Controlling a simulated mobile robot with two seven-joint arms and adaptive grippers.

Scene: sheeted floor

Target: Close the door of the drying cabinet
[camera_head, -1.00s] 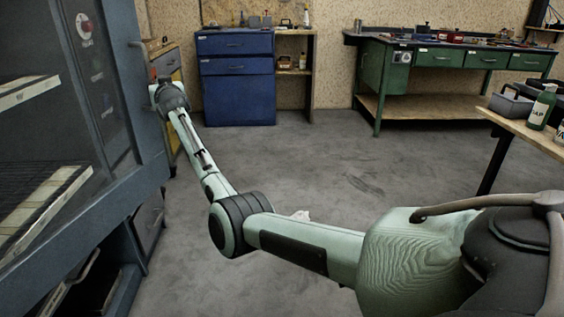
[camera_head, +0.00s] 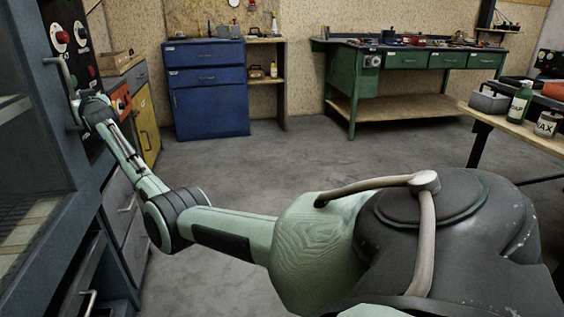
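The drying cabinet (camera_head: 86,178) fills the left side of the head view. Its glazed, blue-grey framed door (camera_head: 57,130) stands at or close to the cabinet front; I cannot tell whether it is fully closed. The upright bar handle (camera_head: 64,78) is on the door's right-hand edge. My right arm reaches across from the right, and its gripper (camera_head: 76,108) is at the door's edge, by the lower end of the handle. Its fingers are too small and hidden to tell whether they are open or whether they touch. My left gripper is out of view.
A control panel (camera_head: 76,42) with red knobs is right of the door. Drawers (camera_head: 122,205) lie below. A yellow cabinet (camera_head: 146,125), blue cabinet (camera_head: 210,110) and green workbench (camera_head: 352,92) stand behind. A table (camera_head: 530,130) with bottles is at right. The middle floor is clear.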

